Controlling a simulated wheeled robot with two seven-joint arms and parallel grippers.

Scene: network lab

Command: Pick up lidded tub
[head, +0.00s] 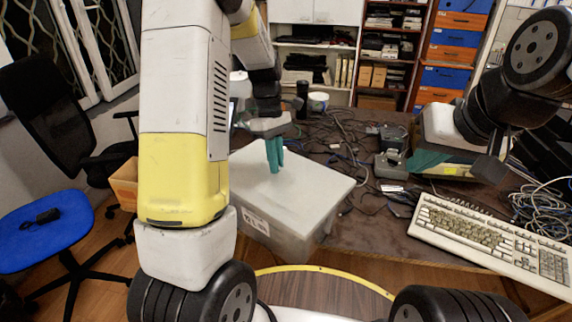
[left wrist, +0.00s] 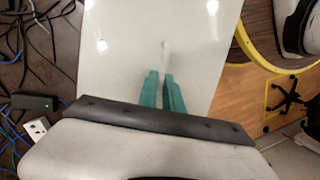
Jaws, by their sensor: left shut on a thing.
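The lidded tub (head: 300,190) is a large pale grey box with a flat lid and a label on its side. It is at the table's near edge in the head view. Its lid fills the top middle of the left wrist view (left wrist: 130,40). My left gripper (head: 274,158) points down at the middle of the lid. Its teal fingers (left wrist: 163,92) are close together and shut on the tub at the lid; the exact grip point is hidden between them. My right gripper (head: 428,160) is at the right, over the table, partly hidden, and its jaw opening is unclear.
A keyboard (head: 490,238) lies at the table's right front. Tangled cables (head: 345,135) and small devices (head: 392,165) cover the table behind the tub. A blue chair (head: 45,228) stands at the left. Shelves with blue and orange boxes (head: 455,38) are at the back.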

